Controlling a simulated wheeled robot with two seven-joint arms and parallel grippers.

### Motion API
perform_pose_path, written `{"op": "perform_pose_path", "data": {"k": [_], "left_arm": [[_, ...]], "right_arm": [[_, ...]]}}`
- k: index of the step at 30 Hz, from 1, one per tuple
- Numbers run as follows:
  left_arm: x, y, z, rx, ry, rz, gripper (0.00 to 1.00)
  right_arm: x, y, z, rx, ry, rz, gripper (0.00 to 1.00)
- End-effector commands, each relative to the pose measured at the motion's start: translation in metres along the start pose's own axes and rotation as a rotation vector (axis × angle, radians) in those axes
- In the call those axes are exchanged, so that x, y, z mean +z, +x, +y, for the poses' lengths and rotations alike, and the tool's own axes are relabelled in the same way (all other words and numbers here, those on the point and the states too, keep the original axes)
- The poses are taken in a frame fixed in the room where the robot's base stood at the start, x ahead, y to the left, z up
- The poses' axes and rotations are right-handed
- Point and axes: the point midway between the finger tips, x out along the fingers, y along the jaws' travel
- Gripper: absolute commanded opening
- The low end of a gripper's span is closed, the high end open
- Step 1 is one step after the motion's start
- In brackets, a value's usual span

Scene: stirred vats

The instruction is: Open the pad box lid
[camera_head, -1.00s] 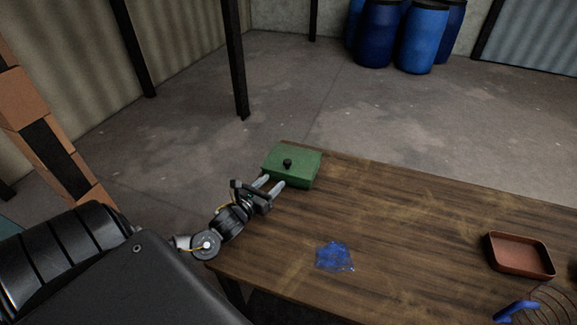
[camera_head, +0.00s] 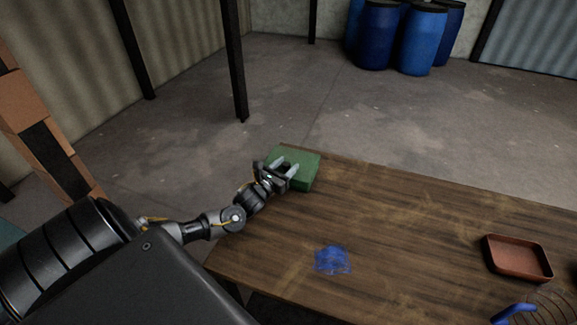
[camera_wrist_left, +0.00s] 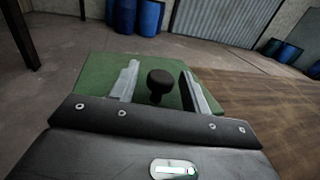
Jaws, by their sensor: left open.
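The green pad box (camera_head: 307,170) stands at the far left corner of the wooden table. Its lid (camera_wrist_left: 99,75) looks closed, with a round black knob (camera_wrist_left: 160,82) on top. My left gripper (camera_head: 286,165) is over the lid in the head view, open. In the left wrist view the two fingers of my left gripper (camera_wrist_left: 160,85) stand on either side of the knob, with a gap to each side. My right gripper does not show.
A blue crumpled piece (camera_head: 332,260) lies near the table's front. A reddish-brown tray (camera_head: 517,275) sits at the right, with a blue-handled wire tool (camera_head: 513,313) in front of it. The table's middle (camera_head: 410,225) is clear. Blue barrels (camera_head: 421,38) stand far back.

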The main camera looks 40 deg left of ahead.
Motion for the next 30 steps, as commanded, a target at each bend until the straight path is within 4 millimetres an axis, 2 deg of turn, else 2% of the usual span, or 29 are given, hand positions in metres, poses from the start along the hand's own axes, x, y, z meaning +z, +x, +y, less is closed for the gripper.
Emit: {"op": "perform_pose_path", "data": {"k": [10,21,24,25,26,30], "left_arm": [[0.000,0.005,-0.001,-0.002,0.000,0.000,0.47],[0.000,0.005,-0.001,-0.002,-0.001,0.000,0.00],[0.000,0.005,-0.001,-0.002,-0.001,0.000,0.00],[0.000,0.004,-0.014,-0.005,-0.006,-0.001,0.00],[0.000,0.005,-0.009,-0.003,-0.003,0.001,0.00],[0.003,0.009,-0.009,-0.013,-0.004,0.012,0.00]], "right_arm": [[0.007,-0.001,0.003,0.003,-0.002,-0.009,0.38],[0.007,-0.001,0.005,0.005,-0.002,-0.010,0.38],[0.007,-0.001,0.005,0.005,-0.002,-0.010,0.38],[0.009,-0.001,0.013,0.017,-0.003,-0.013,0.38],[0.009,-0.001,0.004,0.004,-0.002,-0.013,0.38],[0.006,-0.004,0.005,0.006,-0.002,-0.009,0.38]]}}
